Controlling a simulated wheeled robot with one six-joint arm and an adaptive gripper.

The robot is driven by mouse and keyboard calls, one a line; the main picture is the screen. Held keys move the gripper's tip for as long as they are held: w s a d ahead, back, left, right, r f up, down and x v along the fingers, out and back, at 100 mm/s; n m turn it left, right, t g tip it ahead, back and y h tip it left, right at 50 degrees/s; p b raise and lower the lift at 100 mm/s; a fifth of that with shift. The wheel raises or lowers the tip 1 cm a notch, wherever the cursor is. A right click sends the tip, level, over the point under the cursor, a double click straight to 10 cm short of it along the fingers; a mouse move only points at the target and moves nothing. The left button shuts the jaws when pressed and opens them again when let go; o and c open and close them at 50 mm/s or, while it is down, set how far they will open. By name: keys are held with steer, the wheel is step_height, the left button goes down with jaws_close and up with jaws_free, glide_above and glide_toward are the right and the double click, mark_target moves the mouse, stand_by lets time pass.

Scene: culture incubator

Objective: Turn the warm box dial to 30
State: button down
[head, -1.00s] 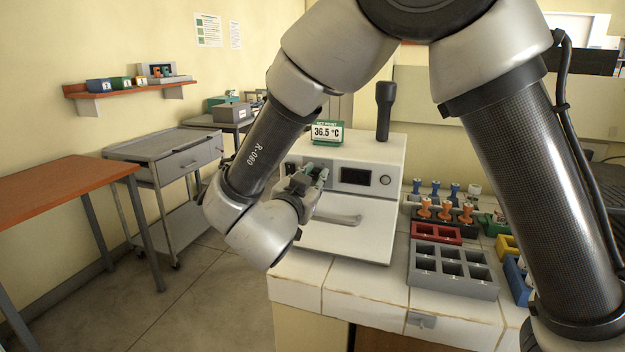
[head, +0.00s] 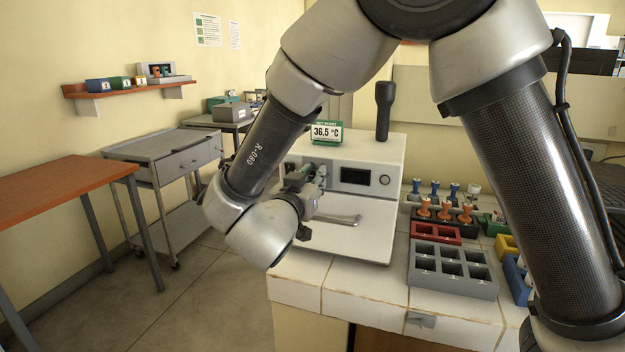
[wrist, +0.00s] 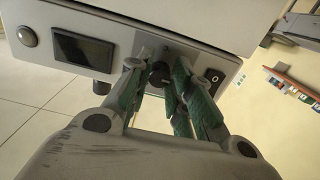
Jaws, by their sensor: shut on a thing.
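The warm box (head: 345,222) is a white unit on the tiled counter, with a dark display (head: 355,176) and a round button on its front panel. In the wrist view the dark round dial (wrist: 160,73) shows between the green-padded fingers of my gripper (wrist: 161,80). My gripper is shut on the dial, one finger on each side. In the head view my gripper (head: 312,178) is at the left of the panel and hides the dial. Any dial markings are too small to read.
A black upright object (head: 385,110) stands on top. A grey rack (head: 452,270) and a red block (head: 436,233) sit on the counter at right. A rocker switch (wrist: 213,76) is beside the dial.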

steer(key=shift+f, duration=0.2)
steer(key=c, duration=1.3)
jaws_free()
steer(key=shift+r, duration=0.1)
steer(key=v, duration=1.2)
steer(key=shift+a, duration=0.1)
